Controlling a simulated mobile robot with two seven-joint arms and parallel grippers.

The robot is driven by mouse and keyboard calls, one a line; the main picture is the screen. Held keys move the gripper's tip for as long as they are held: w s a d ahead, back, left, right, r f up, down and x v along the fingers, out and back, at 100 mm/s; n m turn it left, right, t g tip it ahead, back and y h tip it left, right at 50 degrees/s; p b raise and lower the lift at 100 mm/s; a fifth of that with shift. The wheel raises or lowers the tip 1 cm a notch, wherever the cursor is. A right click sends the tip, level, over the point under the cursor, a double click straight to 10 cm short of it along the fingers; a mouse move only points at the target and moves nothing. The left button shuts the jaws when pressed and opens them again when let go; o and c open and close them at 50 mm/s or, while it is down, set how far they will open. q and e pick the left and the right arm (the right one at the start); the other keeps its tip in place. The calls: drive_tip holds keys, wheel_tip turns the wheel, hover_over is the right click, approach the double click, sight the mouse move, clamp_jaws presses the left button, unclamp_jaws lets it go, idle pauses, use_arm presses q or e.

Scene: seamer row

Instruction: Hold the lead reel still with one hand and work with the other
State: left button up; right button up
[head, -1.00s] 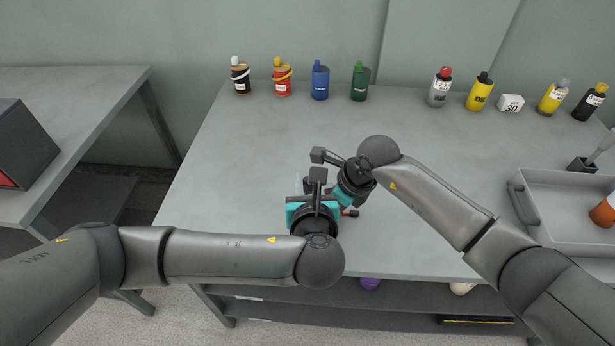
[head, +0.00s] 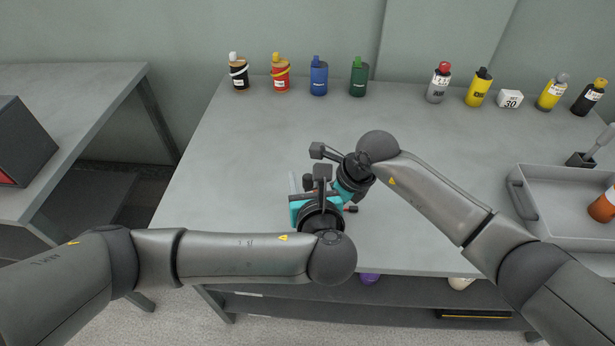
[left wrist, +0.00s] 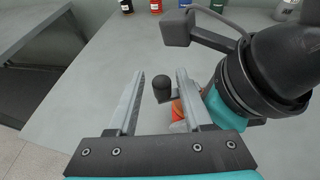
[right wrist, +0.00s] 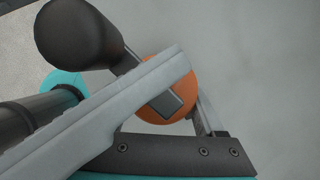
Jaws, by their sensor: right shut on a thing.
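The lead reel (right wrist: 180,98) shows as an orange round body with a grey crank bar and a black knob (right wrist: 75,35) in the right wrist view. My right gripper (right wrist: 190,85) is shut on the reel, one finger on each side. In the left wrist view the knob (left wrist: 162,88) stands between the fingers of my open left gripper (left wrist: 160,85), with gaps visible on both sides. A bit of the orange reel (left wrist: 177,110) shows behind the right finger. In the head view my left gripper (head: 305,184) and wrists mostly hide the reel.
Bottles stand along the back of the grey bench (head: 250,140), including a blue one (head: 319,78) and a green one (head: 358,78). A card reading 30 (head: 510,99) stands there too. A grey tray (head: 560,235) is at the right.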

idle(0.3)
use_arm(q)
drive_tip(key=shift+w+d+m+g+h, duration=0.2)
drive_tip(key=shift+w+m+g+h, duration=0.65)
drive_tip(key=shift+m+h, duration=1.45)
drive_tip(key=shift+w+d+m+g+h, duration=0.15)
drive_tip(key=shift+w+m+g+h, duration=0.65)
drive_tip(key=shift+m+h, duration=1.5)
drive_tip(key=shift+w+d+m+g+h, duration=0.2)
drive_tip(key=shift+w+m+g+h, duration=0.65)
drive_tip(key=shift+m+h, duration=1.45)
